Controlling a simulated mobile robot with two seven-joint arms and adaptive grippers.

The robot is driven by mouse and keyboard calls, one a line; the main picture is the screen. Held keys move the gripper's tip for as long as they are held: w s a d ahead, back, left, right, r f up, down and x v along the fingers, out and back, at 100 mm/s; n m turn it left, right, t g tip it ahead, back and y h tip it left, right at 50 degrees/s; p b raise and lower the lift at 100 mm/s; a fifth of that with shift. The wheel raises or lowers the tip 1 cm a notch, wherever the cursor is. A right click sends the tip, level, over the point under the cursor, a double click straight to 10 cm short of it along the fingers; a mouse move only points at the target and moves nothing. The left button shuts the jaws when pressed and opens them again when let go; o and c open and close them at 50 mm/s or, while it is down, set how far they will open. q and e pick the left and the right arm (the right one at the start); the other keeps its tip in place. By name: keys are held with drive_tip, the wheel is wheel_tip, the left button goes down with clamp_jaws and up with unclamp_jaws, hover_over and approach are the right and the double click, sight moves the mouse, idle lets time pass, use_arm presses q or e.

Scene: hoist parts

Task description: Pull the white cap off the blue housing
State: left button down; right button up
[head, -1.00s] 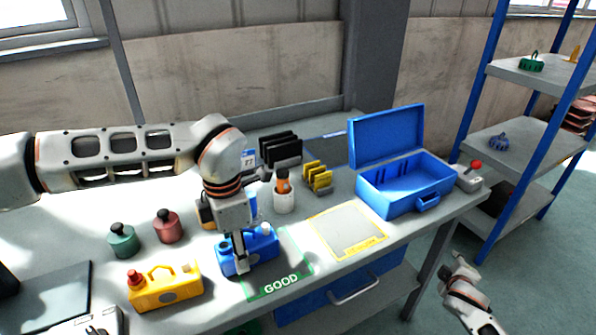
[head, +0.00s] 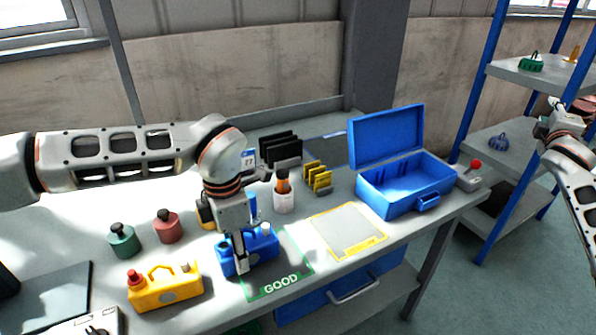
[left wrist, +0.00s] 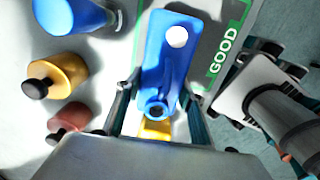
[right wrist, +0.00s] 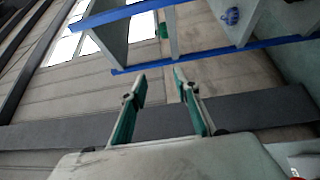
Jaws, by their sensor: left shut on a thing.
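The blue housing (head: 262,251) stands upright on the table by the green GOOD mat, below my left arm. The white cap (head: 266,229) sits on its right part. In the left wrist view the round white cap (left wrist: 177,37) shows on top of the blue housing (left wrist: 166,70). My left gripper (head: 240,268) reaches down and is shut on the housing, with a finger on each side. The cap is clear of those fingers. My right gripper (head: 549,112) is raised far to the right, near the shelf. Its fingers are apart and empty in the right wrist view (right wrist: 158,85).
A yellow housing (head: 165,289) with a red cap stands to the left. Green (head: 122,240) and red (head: 167,226) bottles stand behind. The yellow-framed mat (head: 348,232) is empty; an open blue case (head: 405,190) stands beyond. A shelf (head: 515,150) stands right.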

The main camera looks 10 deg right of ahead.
wheel_tip(320, 180, up, 14)
drive_tip(key=a+n+t, duration=0.1)
drive_tip(key=n+t, duration=0.1)
drive_tip(key=t, duration=0.1)
drive_tip(key=w+a+r+n+t+y, duration=0.2)
drive_tip(key=w+a+r+n+t, duration=0.2)
drive_tip(key=a, duration=0.2)
drive_tip(key=w+a+r+n+y, duration=0.25)
drive_tip(key=a+n+y, duration=0.55)
drive_tip(key=a, duration=0.4)
drive_tip(key=w+a+r+n+y, duration=0.1)
drive_tip(key=w+a+n+y, duration=0.2)
drive_tip(key=a+n+y, duration=0.75)
drive_tip(key=w+a+r+n+y, duration=0.15)
drive_tip(key=a+n+y, duration=0.35)
drive_tip(key=a, duration=1)
drive_tip(key=s+a+f+n+g+y, duration=0.1)
drive_tip(key=a+f+n+g+y, duration=0.2)
drive_tip(key=a+n+g+y, duration=0.65)
drive_tip(key=n+g+h, duration=0.9)
drive_tip(key=g+h, duration=0.4)
drive_tip(key=h, duration=0.3)
hover_over(271, 232)
drive_tip(key=w+d, duration=0.2)
drive_tip(key=d, duration=0.4)
wheel_tip(271, 232, down, 26)
drive_tip(key=x, duration=1.1)
drive_tip(key=shift+s+a+r, duration=0.1)
